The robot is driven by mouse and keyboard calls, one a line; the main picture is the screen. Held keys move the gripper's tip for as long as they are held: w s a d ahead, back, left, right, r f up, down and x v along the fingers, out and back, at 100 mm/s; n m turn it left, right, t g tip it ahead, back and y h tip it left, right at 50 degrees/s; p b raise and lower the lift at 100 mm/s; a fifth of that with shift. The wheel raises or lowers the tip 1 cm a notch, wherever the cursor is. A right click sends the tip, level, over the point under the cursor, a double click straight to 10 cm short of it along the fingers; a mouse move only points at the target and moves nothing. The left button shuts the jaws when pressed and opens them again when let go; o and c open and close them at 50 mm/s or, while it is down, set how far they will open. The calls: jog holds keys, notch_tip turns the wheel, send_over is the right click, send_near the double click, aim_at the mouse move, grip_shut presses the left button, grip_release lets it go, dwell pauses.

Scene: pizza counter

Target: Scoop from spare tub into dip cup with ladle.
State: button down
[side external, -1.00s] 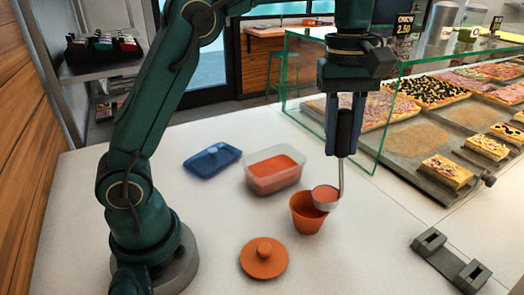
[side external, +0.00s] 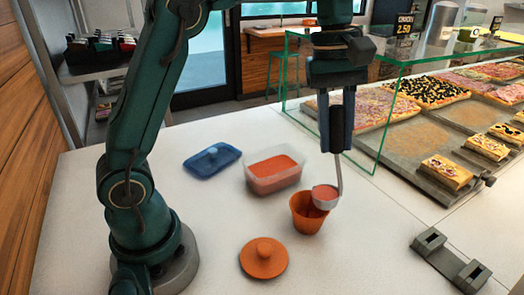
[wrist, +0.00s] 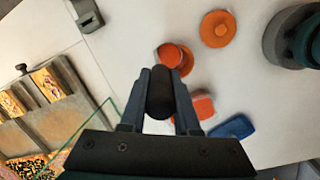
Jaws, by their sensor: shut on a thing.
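My gripper (side external: 336,140) is shut on the dark handle of the ladle (side external: 326,193), with the handle upright. The ladle's bowl, holding orange-red sauce, is over the right part of the rim of the orange dip cup (side external: 304,220); I cannot tell whether they touch. The bowl looks slightly tilted. The clear spare tub (side external: 276,182), with orange-red sauce in it, stands behind and left of the cup. In the wrist view, the handle (wrist: 160,95) sits between the fingers, and the cup (wrist: 187,62) and the tub (wrist: 203,107) are partly hidden.
A blue lid (side external: 212,159) lies left of the tub. An orange lid (side external: 264,258) with a knob lies in front of the cup. A grey holder (side external: 450,262) stands at right. A glass guard (side external: 345,120) and pizza trays (side external: 425,165) bound the counter behind and right.

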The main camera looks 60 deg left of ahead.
jog(key=shift+s+a+f+h, duration=0.15)
jog(key=shift+a+f+h, duration=0.25)
jog(key=shift+a, duration=0.2)
jog(key=shift+s+a+f+h, duration=0.15)
jog(key=shift+a+f+h, duration=0.1)
jog(key=shift+a+h, duration=0.3)
dwell(1.4)
jog(key=shift+s+a+f+t+h, duration=0.1)
jog(key=shift+s+a+t+h, duration=0.15)
jog(key=shift+a+t+h, duration=0.5)
dwell(1.4)
jog(key=shift+s+a+f+h, duration=0.15)
jog(key=shift+a+h, duration=0.35)
jog(key=shift+a, duration=0.1)
jog(key=shift+s+a+f+h, duration=0.1)
jog(key=shift+a+h, duration=0.4)
jog(key=shift+a, duration=0.05)
jog(key=shift+s+a+f+h, duration=0.15)
jog(key=shift+a+h, duration=0.35)
jog(key=shift+a, duration=0.1)
dwell(1.6)
